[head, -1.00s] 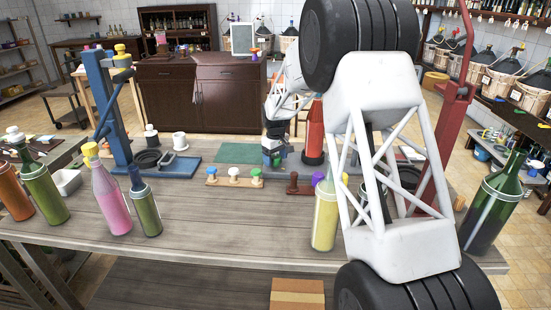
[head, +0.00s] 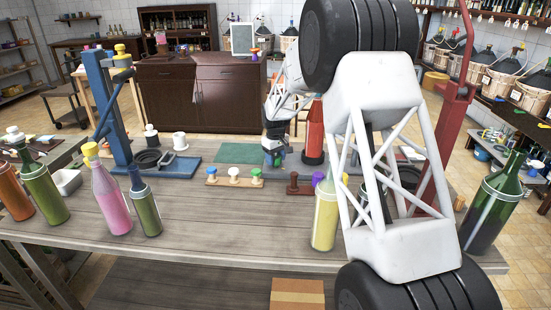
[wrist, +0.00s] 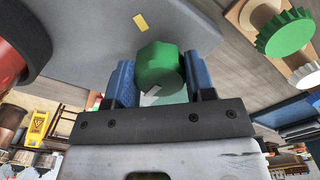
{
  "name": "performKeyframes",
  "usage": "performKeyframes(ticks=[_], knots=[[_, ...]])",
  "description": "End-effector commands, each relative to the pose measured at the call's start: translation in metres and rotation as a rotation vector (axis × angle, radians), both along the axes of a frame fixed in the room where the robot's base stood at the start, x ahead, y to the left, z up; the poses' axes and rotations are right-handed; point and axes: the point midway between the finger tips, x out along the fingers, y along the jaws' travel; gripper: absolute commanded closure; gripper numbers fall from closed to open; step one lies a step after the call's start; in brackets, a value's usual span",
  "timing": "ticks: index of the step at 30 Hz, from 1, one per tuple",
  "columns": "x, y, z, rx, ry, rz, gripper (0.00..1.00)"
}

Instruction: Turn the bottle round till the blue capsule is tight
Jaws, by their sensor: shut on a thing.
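My gripper (wrist: 157,88) is shut on a green faceted cap-like piece (wrist: 160,62) between its blue fingers. A pale arrow mark shows just below the piece. In the head view my gripper (head: 273,156) is small, over the far part of the bench beside a red bottle (head: 314,130). A blue capsule (head: 212,170) stands at the left end of a small wooden rack (head: 233,182). A white capsule (head: 234,171) and a green capsule (head: 256,172) stand beside it. I cannot tell which bottle, if any, the held piece sits on.
A pink bottle (head: 112,203) and a dark green bottle (head: 147,210) stand on the left of the bench (head: 210,225). A yellowish bottle (head: 325,218) stands near the front, beside my arm. A blue stand (head: 110,105) rises at the back left. The bench front is bare between them.

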Motion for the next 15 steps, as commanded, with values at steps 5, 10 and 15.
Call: performKeyframes(ticks=[5,10,15], knots=[[-0.0004,-0.0001,0.0003,0.0,0.0,-0.072,0.74],[-0.0001,-0.0001,0.0003,0.0,0.0,-0.185,0.74],[-0.0001,0.0,0.0008,0.0,0.0,-0.33,0.74]])
